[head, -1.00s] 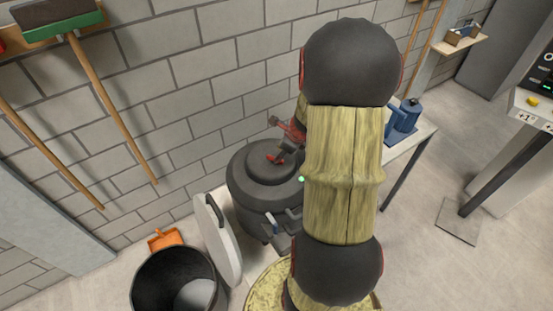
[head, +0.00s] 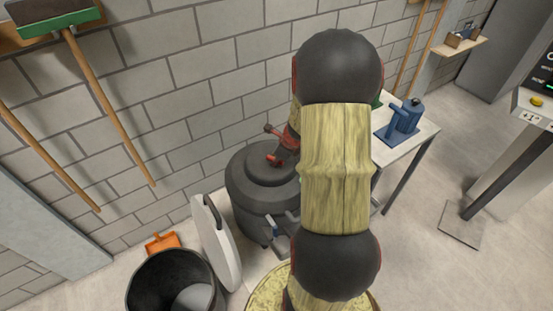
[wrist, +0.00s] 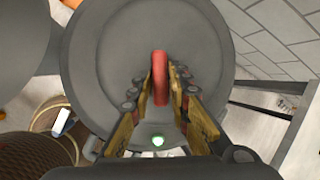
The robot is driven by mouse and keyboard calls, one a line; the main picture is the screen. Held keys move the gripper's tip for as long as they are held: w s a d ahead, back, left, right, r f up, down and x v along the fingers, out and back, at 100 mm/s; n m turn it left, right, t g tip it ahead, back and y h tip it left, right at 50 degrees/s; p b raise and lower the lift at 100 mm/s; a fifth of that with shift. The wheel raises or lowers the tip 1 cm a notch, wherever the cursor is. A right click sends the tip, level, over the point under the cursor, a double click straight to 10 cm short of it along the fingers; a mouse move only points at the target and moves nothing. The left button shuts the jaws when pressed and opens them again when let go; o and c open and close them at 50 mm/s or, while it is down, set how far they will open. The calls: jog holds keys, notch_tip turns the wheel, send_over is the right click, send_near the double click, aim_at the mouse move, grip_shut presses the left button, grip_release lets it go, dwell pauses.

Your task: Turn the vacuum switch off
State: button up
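The vacuum is a round dark grey drum (head: 250,190) by the block wall, partly hidden behind my arm in the head view. Its lid also fills the middle of the wrist view (wrist: 115,55). A raised red switch (wrist: 160,70) stands on the lid; in the head view, red shows on the lid near my fingers. My gripper (wrist: 161,85) is down at the lid. Its two fingers lie close on either side of the switch, with a narrow space between the tips. I cannot tell whether they press on it.
A black bin (head: 145,285) and a white lid leaning upright (head: 215,245) stand at front left. An orange dustpan (head: 163,242) lies by the wall. A table with a blue device (head: 405,118) is right of my arm. Open floor lies further right.

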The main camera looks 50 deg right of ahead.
grip_shut()
jog(key=shift+n, duration=0.4)
jog(key=n+y, duration=0.1)
jog(key=n, duration=0.1)
jog(key=n+y, duration=0.1)
jog(key=shift+d+n, duration=0.2)
jog(key=shift+n, duration=0.2)
jog(key=n+y+p, duration=0.1)
jog(key=n+p, duration=0.1)
jog(key=n, duration=0.1)
jog(key=shift+d+r+y, duration=0.1)
jog(key=shift+y, duration=0.2)
jog(key=shift+w+d+n+g+y+p, duration=0.1)
jog(key=shift+n+g+y+p, duration=0.35)
jog(key=shift+n, duration=0.6)
jog(key=shift+w+n+g+y+p, duration=0.2)
jog(key=shift+n+p, duration=0.4)
jog(key=shift+n, duration=0.45)
jog(key=shift+s, duration=0.15)
jog(key=shift+o, duration=2.4)
grip_release()
